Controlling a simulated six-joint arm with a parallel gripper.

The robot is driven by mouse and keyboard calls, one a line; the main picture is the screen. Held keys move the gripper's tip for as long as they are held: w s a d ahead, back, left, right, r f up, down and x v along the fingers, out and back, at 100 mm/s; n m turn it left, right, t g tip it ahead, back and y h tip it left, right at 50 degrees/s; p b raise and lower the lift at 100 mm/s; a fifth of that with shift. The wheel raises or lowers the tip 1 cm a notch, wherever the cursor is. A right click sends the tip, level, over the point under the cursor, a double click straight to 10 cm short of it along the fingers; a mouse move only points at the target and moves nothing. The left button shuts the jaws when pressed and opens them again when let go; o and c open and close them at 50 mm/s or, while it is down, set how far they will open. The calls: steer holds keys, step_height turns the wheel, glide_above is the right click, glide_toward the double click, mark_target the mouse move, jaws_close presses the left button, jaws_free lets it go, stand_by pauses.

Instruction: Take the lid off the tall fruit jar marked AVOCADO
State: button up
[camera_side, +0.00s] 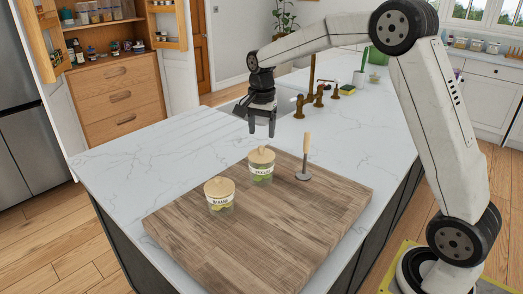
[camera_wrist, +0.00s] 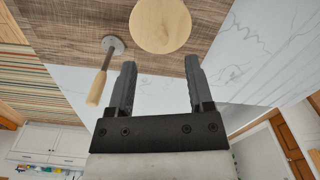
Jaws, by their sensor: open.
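The jar marked AVOCADO (camera_side: 261,174) stands upright on a wooden board, clear-walled with green contents. Its round pale wooden lid (camera_side: 261,155) with a small knob sits on it. A round wooden lid (camera_wrist: 160,25), apparently this one, also shows at the top of the wrist view, beyond my fingertips. My gripper (camera_side: 262,132) points down above the jar, slightly behind it in the side view, apart from the lid. Its two fingers (camera_wrist: 160,66) are spread with nothing between them.
A second jar (camera_side: 220,203), its label seeming to read BANANA, stands lidded at front left on the board (camera_side: 285,220). A tool with an upright wooden handle and round metal foot (camera_side: 304,175) stands close right of the AVOCADO jar. Brass taps (camera_side: 318,95) rise behind. The board's front is clear.

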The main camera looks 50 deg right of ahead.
mark_target(261, 146)
steer(key=shift+f, duration=0.1)
steer(key=shift+f, duration=2.55)
jaws_close()
